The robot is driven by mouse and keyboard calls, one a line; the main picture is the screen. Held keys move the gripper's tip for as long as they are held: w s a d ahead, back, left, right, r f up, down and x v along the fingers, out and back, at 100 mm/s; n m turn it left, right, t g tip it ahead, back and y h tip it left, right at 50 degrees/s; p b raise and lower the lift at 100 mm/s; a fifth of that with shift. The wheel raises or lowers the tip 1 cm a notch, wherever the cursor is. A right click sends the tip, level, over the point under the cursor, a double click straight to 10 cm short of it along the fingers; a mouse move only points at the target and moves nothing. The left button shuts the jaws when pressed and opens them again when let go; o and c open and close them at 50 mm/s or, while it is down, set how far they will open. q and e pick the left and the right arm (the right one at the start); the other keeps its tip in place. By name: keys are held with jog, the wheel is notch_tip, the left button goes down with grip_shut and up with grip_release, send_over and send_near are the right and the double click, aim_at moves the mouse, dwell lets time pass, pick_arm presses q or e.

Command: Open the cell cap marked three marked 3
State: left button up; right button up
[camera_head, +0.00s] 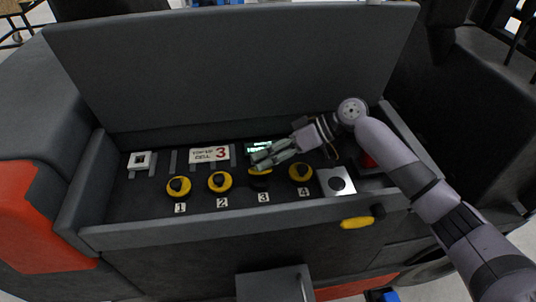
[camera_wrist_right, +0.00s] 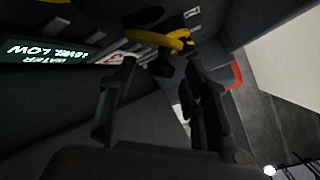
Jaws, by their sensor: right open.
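Several yellow caps with black knobs stand in a row in the dark tray, with labels 1 to 4 in front of them. The cap marked 3 (camera_head: 260,184) is partly hidden under my right gripper (camera_head: 259,161). My right gripper is open, reaching in from the right with its fingers just above and behind that cap. In the right wrist view, the two fingers of the gripper (camera_wrist_right: 157,80) are spread apart. A yellow cap with a black knob (camera_wrist_right: 179,43) shows beyond and between the fingertips; contact cannot be told. My left gripper is not in view.
Cap 1 (camera_head: 179,188), cap 2 (camera_head: 220,182) and cap 4 (camera_head: 300,172) flank it closely. A raised lid (camera_head: 230,70) closes off the back.

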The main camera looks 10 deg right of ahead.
jog(key=v, duration=1.2)
